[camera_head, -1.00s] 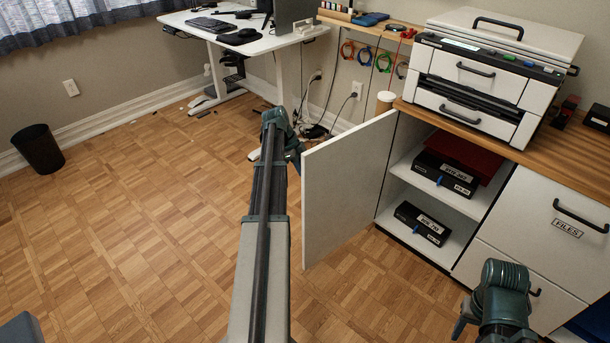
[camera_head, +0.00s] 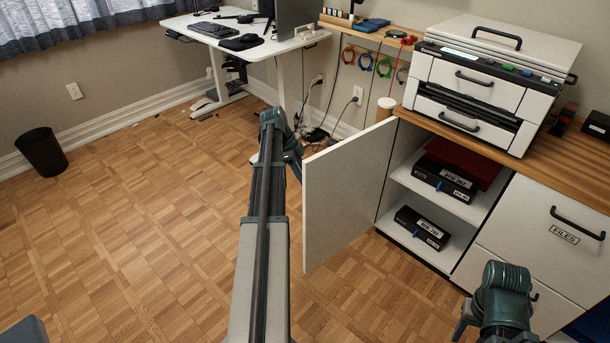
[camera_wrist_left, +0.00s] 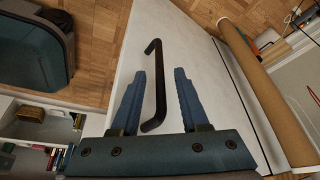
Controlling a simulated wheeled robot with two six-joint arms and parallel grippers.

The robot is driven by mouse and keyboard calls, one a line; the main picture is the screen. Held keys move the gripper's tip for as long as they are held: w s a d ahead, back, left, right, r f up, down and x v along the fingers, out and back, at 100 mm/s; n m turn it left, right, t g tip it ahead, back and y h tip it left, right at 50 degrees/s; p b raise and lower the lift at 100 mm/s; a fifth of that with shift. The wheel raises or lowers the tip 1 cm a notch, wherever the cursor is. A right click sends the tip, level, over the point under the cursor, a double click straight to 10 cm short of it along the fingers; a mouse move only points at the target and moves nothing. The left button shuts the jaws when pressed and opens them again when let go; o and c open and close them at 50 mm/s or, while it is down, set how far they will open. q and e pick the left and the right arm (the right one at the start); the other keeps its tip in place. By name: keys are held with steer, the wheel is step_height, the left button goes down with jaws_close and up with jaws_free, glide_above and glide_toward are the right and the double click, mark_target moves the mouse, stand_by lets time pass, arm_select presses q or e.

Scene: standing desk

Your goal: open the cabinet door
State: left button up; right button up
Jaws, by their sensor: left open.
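The white cabinet door (camera_head: 345,195) stands swung wide open to the left of its cabinet (camera_head: 435,190), showing two shelves inside. In the left wrist view, the door (camera_wrist_left: 190,45) carries a black bar handle (camera_wrist_left: 155,85). My left gripper (camera_wrist_left: 158,88) is open, with its two blue fingers on either side of the handle and apart from each other. I cannot tell whether a finger touches the handle. In the head view, the left gripper's fingers and the handle are hidden behind the door. My right arm shows at lower right, but its fingers are hidden.
Black boxes (camera_head: 445,177) (camera_head: 423,227) and a red item sit on the shelves. A printer (camera_head: 490,80) stands on the wooden counter (camera_head: 570,165). A files drawer (camera_head: 550,220) is to the right. The floor at left is mostly clear, with a black bin (camera_head: 40,152) by the wall.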

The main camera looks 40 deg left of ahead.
arm_select(q)
steer(key=p+v, duration=0.9)
steer(key=v, duration=0.2)
steer(key=shift+s+d, duration=0.1)
